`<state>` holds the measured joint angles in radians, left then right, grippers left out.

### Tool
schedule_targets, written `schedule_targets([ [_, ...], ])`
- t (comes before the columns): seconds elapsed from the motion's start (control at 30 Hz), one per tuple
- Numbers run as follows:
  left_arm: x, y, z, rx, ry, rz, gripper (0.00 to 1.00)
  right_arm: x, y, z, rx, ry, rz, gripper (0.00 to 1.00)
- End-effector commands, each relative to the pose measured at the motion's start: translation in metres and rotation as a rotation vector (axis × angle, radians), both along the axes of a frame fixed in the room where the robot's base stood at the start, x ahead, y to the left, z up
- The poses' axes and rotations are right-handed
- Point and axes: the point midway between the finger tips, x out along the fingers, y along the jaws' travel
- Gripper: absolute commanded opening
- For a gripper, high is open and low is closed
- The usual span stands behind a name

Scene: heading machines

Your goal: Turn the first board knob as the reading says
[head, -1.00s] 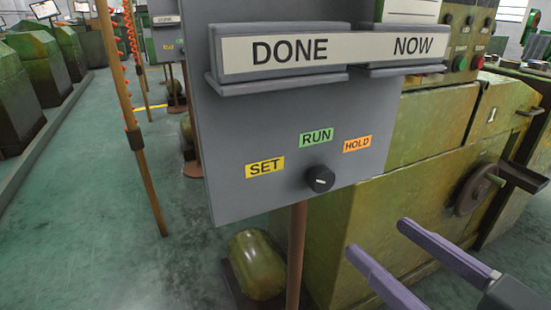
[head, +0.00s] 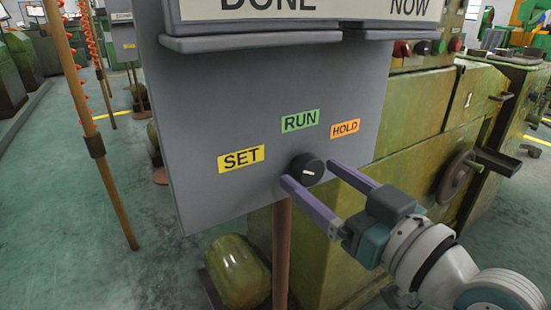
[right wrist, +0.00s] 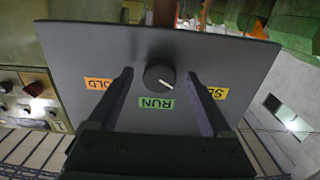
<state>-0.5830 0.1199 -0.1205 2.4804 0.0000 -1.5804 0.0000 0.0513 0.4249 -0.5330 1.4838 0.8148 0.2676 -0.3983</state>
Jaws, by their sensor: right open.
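The black round knob (head: 305,168) sits low on the grey board (head: 250,110). Around it are a yellow SET label (head: 241,158), a green RUN label (head: 300,120) and an orange HOLD label (head: 345,128). My right gripper (head: 309,172) is open, with its purple fingers reaching to either side of the knob. In the right wrist view the knob (right wrist: 160,77) shows upside down between the open fingers, and its white mark lies on the side toward SET. I cannot tell whether the fingers touch it. My left gripper is not in view.
The DONE and NOW cards (head: 300,8) sit on ledges above the labels, cut by the top edge. A brown post (head: 282,250) carries the board. A green machine (head: 420,130) with a handwheel (head: 456,174) stands behind at the right. Open floor lies at the left.

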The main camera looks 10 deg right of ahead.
Motion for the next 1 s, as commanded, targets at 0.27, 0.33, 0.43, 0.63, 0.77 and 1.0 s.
schedule_targets([
  [0.27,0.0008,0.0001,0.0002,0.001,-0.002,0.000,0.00,0.0010,0.0005,0.0000,0.000,0.001,0.000,0.81],
  [0.33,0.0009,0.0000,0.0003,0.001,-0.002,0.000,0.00,0.0010,0.0005,0.0001,0.000,0.001,0.000,0.73],
  [0.43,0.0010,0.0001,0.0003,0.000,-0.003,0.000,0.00,0.0009,0.0004,0.0000,0.000,0.000,0.000,0.62],
  [0.63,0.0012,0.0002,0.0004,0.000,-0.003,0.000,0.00,0.0008,0.0004,0.0000,0.000,0.001,0.000,0.40],
  [0.77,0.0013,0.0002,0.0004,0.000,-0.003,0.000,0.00,0.0007,0.0004,0.0000,0.000,0.000,0.000,0.25],
  [1.0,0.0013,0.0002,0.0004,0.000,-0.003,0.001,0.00,0.0007,0.0004,0.0001,0.000,0.000,0.000,0.00],
])
